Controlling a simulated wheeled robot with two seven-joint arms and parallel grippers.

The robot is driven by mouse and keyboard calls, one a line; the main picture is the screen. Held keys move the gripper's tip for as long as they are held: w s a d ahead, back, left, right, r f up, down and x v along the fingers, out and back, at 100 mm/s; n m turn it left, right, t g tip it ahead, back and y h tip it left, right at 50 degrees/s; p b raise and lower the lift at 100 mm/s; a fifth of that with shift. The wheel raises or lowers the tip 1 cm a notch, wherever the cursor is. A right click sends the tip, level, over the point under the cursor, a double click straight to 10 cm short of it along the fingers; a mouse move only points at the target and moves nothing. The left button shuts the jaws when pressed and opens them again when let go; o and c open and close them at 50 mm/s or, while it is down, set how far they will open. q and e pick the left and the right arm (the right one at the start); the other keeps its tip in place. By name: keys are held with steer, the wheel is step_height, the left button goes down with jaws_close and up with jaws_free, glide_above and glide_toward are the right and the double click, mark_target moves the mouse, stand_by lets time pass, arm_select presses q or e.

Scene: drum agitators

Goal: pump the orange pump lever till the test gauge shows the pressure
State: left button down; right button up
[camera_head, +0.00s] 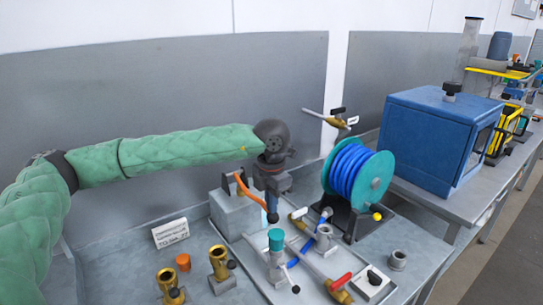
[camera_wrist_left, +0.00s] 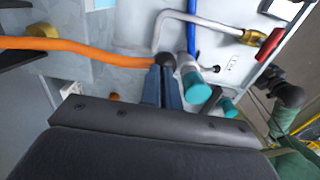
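The orange pump lever (camera_head: 249,189) rises from a grey metal block (camera_head: 236,212) and slopes down to the right to a black knob (camera_head: 272,217). In the left wrist view the lever (camera_wrist_left: 85,46) runs in from the left edge to its knob (camera_wrist_left: 166,60). My left gripper (camera_head: 271,203) points down at the knob end. Its two blue fingers (camera_wrist_left: 164,82) are close together with the knob at their tips, and it looks shut on the lever.
A blue hose reel (camera_head: 358,176) stands right of my left gripper. A teal-capped fitting (camera_head: 276,240), a red-handled valve (camera_head: 340,284) and brass fittings (camera_head: 219,263) stand at the front. A sign (camera_head: 170,233) stands left. A blue cabinet (camera_head: 436,135) is at the right.

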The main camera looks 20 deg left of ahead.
arm_select(q)
steer(key=shift+f, duration=0.45)
step_height(320, 180, up, 13)
steer(key=p, duration=0.1)
steer(key=shift+w+a+p, duration=0.35)
steer(key=shift+p, duration=0.05)
arm_select(e)
step_height(320, 180, up, 2)
steer(key=shift+a+r, duration=0.15)
steer(key=shift+r, duration=0.05)
arm_select(q)
steer(key=shift+f, duration=0.1)
